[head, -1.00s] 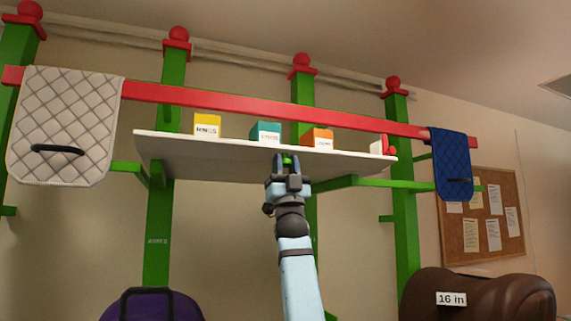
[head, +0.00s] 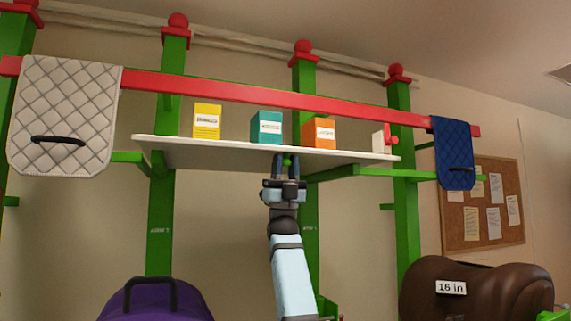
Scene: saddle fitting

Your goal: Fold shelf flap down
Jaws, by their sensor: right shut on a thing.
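The shelf flap (head: 225,151) is a long white board with a rounded front edge, below the red rail and roughly level. I see its edge and part of its underside. My right gripper (head: 287,161) is at the middle of its front edge, shut on a small green piece there, mostly hidden between the fingers. A green bracket arm (head: 333,172) runs beneath the flap's right part. A red lever piece (head: 391,138) beside a white block stands at the right end. My left gripper is out of view.
Yellow (head: 207,121), teal (head: 266,127) and orange (head: 319,132) boxes stand behind the flap's front edge. A quilted white pad (head: 65,105) and a blue pad (head: 454,150) hang on the red rail (head: 230,94). Purple (head: 150,302) and brown (head: 470,288) saddles are below.

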